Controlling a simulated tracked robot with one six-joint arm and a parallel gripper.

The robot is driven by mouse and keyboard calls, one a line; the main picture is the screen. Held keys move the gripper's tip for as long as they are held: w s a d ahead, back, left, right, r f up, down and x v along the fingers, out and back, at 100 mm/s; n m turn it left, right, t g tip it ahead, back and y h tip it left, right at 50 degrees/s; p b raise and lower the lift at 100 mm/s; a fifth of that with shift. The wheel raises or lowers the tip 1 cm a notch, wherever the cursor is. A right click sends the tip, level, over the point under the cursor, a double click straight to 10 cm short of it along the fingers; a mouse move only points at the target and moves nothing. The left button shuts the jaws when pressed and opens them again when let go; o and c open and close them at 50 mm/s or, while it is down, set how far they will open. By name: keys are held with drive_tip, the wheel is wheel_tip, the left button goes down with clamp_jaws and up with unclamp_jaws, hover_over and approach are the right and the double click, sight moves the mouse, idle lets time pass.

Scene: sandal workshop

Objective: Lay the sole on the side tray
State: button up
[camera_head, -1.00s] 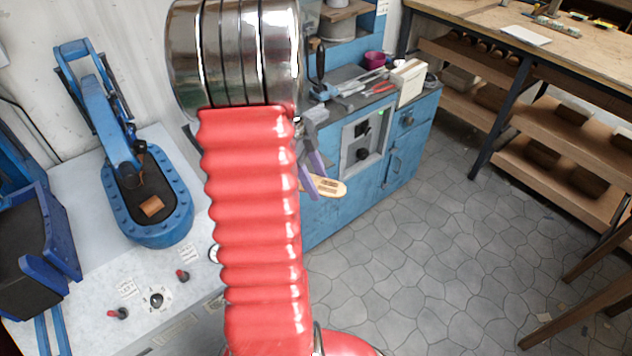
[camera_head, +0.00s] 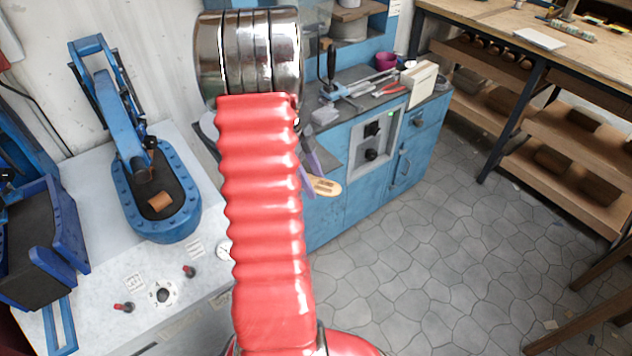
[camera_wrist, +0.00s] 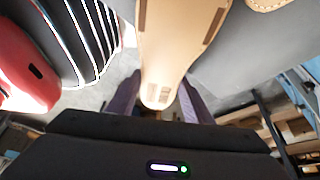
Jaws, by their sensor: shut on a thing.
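A tan sole (camera_head: 323,186) sticks out beside my arm in the head view, in front of the blue cabinet. My gripper (camera_head: 309,174) has purple fingers, partly hidden by my red arm. In the wrist view my gripper (camera_wrist: 158,92) is shut on the narrow end of the sole (camera_wrist: 178,35). The sole's wider part runs out of the top of that picture. Grey flat surfaces (camera_wrist: 245,55) show on both sides of it; I cannot tell whether one is the side tray, or whether the sole touches it.
A blue cabinet (camera_head: 340,209) with tools on top stands behind the gripper. A blue press (camera_head: 157,225) stands on the white bench at left. A wooden shelf table (camera_head: 510,75) is at back right. Another tan stitched piece (camera_wrist: 268,4) shows at the wrist view's top edge.

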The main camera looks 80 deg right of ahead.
drive_tip(key=shift+w+d+f, duration=0.3)
drive_tip(key=shift+w+f, duration=0.1)
drive_tip(key=shift+f, duration=0.05)
drive_tip(key=shift+f, duration=0.1)
drive_tip(key=o, duration=1)
drive_tip(key=shift+a, duration=0.1)
drive_tip(key=o, duration=0.3)
drive_tip(key=shift+w+r, duration=0.2)
drive_tip(key=shift+r, duration=0.05)
drive_tip(key=v, duration=1.3)
drive_tip(key=shift+r, duration=0.35)
drive_tip(key=shift+s, duration=0.3)
